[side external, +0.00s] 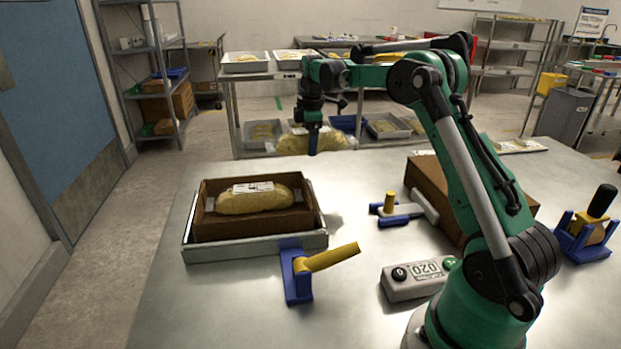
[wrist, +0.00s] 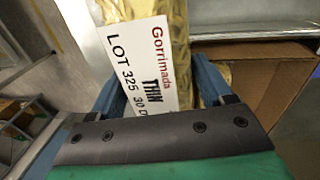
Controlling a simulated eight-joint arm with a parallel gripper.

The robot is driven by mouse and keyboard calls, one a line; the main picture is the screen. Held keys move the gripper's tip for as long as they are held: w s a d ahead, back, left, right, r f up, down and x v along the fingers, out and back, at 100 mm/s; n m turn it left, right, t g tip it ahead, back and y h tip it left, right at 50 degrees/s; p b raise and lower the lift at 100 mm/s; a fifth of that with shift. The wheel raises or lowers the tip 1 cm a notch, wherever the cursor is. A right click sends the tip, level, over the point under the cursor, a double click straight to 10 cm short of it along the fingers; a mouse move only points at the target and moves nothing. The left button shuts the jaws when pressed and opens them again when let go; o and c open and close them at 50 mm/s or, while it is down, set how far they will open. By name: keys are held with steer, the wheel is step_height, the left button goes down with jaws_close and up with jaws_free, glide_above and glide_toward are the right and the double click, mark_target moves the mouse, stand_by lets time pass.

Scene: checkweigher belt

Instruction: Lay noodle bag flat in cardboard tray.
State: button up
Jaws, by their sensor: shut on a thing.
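My gripper (side external: 313,143) points down behind the far edge area of the metal table and is shut on a yellow noodle bag (side external: 290,144), held raised beyond the tray. In the wrist view the bag (wrist: 178,28) lies between my blue fingers, with a white label (wrist: 145,70) reading "Gorrimada THIN LOT 325". The brown cardboard tray (side external: 255,228) stands at the left of the table. Another yellow bag (side external: 250,202) with a white label lies flat in it. A cardboard wall (wrist: 262,80) shows at right in the wrist view.
The cardboard tray sits in a shallow metal pan (side external: 262,246). A blue stand with a yellow handle (side external: 331,256) is in front of it. A grey display box (side external: 418,279), a brown box (side external: 424,180) and a blue holder (side external: 583,238) stand to the right.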

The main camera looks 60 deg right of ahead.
steer(key=a, duration=0.3)
steer(key=w+a, duration=0.1)
steer(key=a, duration=0.5)
steer(key=shift+w+a, duration=0.25)
steer(key=shift+a, duration=0.1)
steer(key=shift+s+a+f, duration=0.2)
steer(key=shift+a+f, duration=0.3)
steer(key=shift+a, duration=1.15)
steer(key=shift+s+a+f, duration=0.2)
steer(key=shift+a+f, duration=0.35)
steer(key=shift+a, duration=1.15)
steer(key=shift+s+a+f, duration=0.2)
steer(key=shift+a+f, duration=0.3)
steer(key=shift+a, duration=1.15)
steer(key=o, duration=1.5)
steer(key=shift+c, duration=0.7)
steer(key=shift+w+d, duration=0.1)
steer(key=shift+d, duration=0.1)
